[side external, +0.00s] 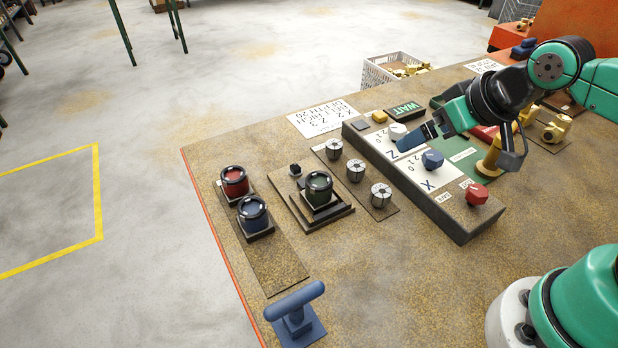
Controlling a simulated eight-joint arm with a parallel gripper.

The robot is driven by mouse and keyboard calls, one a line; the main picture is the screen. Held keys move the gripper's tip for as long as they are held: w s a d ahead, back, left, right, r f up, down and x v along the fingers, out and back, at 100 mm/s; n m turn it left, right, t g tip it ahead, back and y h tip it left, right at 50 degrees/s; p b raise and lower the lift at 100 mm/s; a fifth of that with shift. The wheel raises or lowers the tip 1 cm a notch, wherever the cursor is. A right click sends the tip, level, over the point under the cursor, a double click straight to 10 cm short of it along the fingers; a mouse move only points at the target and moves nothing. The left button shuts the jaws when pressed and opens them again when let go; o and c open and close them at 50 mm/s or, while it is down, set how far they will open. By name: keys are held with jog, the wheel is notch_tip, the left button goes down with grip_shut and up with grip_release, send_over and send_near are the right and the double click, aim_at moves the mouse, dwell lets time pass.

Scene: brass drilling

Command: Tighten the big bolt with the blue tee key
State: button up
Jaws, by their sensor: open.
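The blue tee key (295,300) stands upright on a blue base at the near left corner of the table, its crossbar on top. A small dark square-headed piece (295,170) sits on the plate beside the green-topped cup; I cannot tell whether it is the big bolt. My gripper (403,142) is open, over the control box beside the white Z knob (397,131), far from the tee key. The picture does not show whether it touches the knob. One of its fingers is mostly hidden.
Red (234,180), blue (253,212) and green-topped cups (319,186) stand left of several chuck-like pieces (355,170). The near middle table is clear.

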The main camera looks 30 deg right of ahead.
jog(key=shift+c, duration=1.3)
jog(key=a, duration=0.1)
jog(key=a+n, duration=0.1)
jog(key=a+n+g, duration=0.1)
jog(key=shift+w+a+r+y, duration=0.25)
jog(key=shift+y, duration=0.15)
jog(key=c, duration=0.5)
jog(key=shift+o, duration=0.2)
jog(key=n+g, duration=0.6)
jog(key=n, duration=1)
send_over(295, 297)
jog(key=shift+w+f+h, duration=0.1)
jog(key=shift+f+h, duration=0.3)
jog(key=shift+f, duration=4)
